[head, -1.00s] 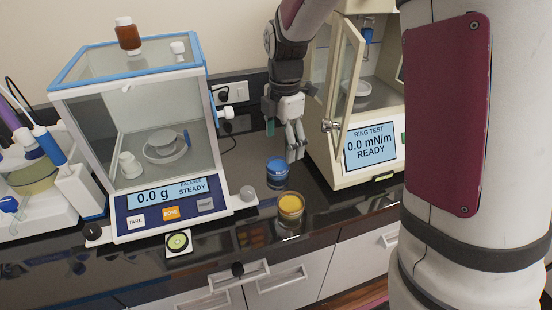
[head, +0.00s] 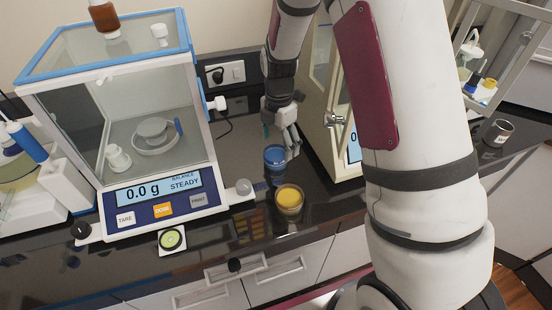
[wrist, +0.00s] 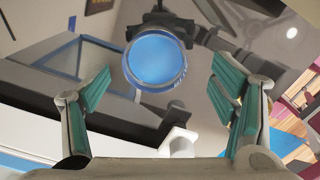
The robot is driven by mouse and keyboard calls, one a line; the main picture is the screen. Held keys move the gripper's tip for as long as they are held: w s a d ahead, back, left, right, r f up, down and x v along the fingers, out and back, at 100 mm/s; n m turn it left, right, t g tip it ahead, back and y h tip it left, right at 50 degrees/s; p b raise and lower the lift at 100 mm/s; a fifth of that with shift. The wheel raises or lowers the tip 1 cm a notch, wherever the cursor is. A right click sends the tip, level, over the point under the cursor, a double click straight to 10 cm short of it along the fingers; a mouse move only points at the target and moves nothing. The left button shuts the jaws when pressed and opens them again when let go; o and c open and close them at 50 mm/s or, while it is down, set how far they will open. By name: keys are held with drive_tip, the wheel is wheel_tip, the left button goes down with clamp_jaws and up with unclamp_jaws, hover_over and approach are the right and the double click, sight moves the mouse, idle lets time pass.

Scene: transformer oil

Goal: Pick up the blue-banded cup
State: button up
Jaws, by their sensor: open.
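The blue-banded cup (head: 275,158) stands upright on the black counter, right of the balance, with blue contents showing at its top. My gripper (head: 290,150) is just right of and behind it, pointing down, fingers close to its rim. In the wrist view the cup (wrist: 155,60) appears as a round blue disc at top centre. My gripper's green-padded fingers (wrist: 160,90) are spread wide to its left and right, with nothing between them held. Whether a finger touches the cup cannot be told.
A yellow-filled cup (head: 289,199) stands close in front, near the counter edge. The balance (head: 160,195) with its grey knob (head: 243,187) is to the left. The ring-test cabinet (head: 349,165) with its open door is close to the right. A small cup (head: 499,132) stands far right.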

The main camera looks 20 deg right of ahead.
sight(276, 155)
drive_tip(key=shift+w+a+f+p, duration=0.1)
drive_tip(key=shift+f+p, duration=0.1)
drive_tip(key=shift+f, duration=0.7)
drive_tip(key=shift+a+f+p, duration=0.15)
drive_tip(key=shift+f, duration=0.8)
drive_tip(key=shift+w+a+f+p, duration=0.1)
drive_tip(key=shift+f+p, duration=0.1)
drive_tip(key=shift+f, duration=0.7)
drive_tip(key=shift+c, duration=0.6)
drive_tip(key=c, duration=1.3)
drive_tip(key=shift+r, duration=0.1)
